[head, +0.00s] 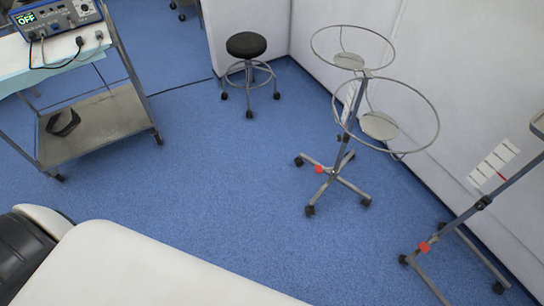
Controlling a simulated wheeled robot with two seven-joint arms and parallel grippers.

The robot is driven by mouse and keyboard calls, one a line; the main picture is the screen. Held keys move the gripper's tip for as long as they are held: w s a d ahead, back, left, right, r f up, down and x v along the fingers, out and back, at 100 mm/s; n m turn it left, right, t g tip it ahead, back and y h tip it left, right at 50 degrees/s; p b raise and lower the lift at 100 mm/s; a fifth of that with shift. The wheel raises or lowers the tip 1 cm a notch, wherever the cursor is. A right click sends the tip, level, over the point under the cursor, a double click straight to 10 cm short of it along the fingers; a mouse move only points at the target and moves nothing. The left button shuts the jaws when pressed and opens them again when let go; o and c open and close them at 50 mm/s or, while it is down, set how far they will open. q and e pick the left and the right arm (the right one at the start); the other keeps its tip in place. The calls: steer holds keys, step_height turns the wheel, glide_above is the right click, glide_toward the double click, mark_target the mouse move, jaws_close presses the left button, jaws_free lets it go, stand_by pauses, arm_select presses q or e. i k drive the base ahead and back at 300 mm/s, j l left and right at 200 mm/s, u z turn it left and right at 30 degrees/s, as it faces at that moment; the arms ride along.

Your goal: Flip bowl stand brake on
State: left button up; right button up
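The bowl stand (343,140) stands on the blue floor right of centre, near the wall. It has two open wire rings at the top and a base with several black casters. A red brake tab (319,169) shows on its base, at the left of the post. Whether the tab is up or down is too small to tell. Neither of my grippers is in the head view.
A stool (247,68) stands at the back. A steel cart (97,122) with an electronic unit is at the left. Another wheeled stand (462,217) with a red part is at the right. A white padded surface (140,270) fills the lower left. Blue floor (220,170) lies open in the middle.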

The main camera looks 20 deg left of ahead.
mark_target(318, 169)
steer(key=u, duration=0.25)
steer(key=i+j, duration=0.15)
steer(key=i, duration=0.6)
steer(key=i+j, duration=0.2)
steer(key=i, duration=0.55)
